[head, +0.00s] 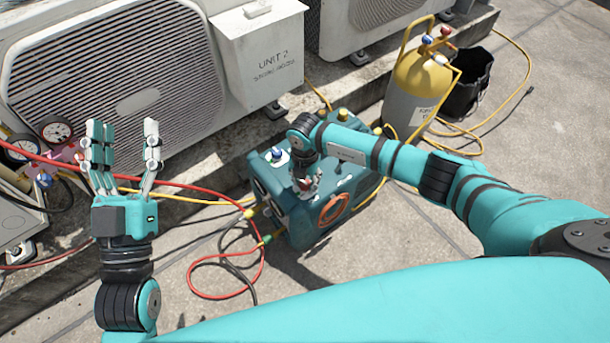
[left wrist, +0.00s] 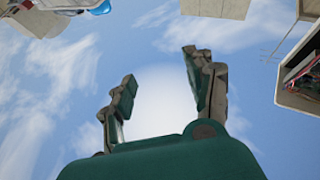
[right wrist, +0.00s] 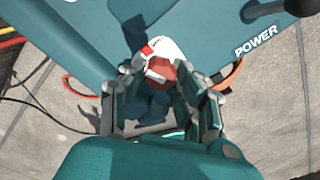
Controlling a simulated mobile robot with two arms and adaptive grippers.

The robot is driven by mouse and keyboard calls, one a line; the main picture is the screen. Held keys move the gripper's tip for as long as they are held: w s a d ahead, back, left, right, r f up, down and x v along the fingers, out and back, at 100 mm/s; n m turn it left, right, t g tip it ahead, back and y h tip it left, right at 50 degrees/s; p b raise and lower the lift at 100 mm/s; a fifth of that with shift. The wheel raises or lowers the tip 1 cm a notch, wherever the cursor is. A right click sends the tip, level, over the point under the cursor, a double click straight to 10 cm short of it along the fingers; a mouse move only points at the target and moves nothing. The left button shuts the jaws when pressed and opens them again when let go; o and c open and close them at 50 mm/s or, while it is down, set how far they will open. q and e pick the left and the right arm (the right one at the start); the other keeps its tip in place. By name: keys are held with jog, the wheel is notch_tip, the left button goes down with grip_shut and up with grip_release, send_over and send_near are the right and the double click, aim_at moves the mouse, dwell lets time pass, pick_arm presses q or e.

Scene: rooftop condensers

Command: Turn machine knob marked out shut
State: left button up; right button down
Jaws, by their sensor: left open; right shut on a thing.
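The teal machine (head: 345,190) stands on the ground in the head view, and its top panel also shows in the right wrist view (right wrist: 85,30). A red knob (right wrist: 160,71) with a white part sits on its top. My right gripper (head: 304,183) reaches down to it and is shut on it, with fingers on both sides. A blue knob (head: 277,154) stands on a pale plate at the machine's far left corner. The knob markings are too small or hidden to read. My left gripper (head: 126,145) is open, empty and raised, fingers up, left of the machine.
Air condenser units (head: 130,70) stand behind on a concrete ledge. Red, yellow and black hoses (head: 200,290) run from the machine's left side across the ground. Pressure gauges (head: 55,132) are at the left.

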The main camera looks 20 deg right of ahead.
aim_at(305, 183)
jog(key=shift+r+m+p, duration=0.15)
jog(key=shift+m+p, duration=0.65)
jog(key=shift+m, duration=0.2)
jog(key=shift+m+p, duration=0.45)
jog(key=shift+m, duration=0.25)
pick_arm(q)
notch_tip(305, 183, down, 13)
jog(key=a+g+y, duration=0.1)
jog(key=g+y, duration=0.2)
jog(key=g, duration=0.5)
jog(key=shift+w+a+g, duration=0.3)
jog(key=shift+w+a, duration=0.05)
jog(key=shift+a, duration=0.05)
pick_arm(e)
jog(key=c, duration=0.9)
grip_release()
jog(key=shift+c, duration=0.2)
notch_tip(305, 183, up, 12)
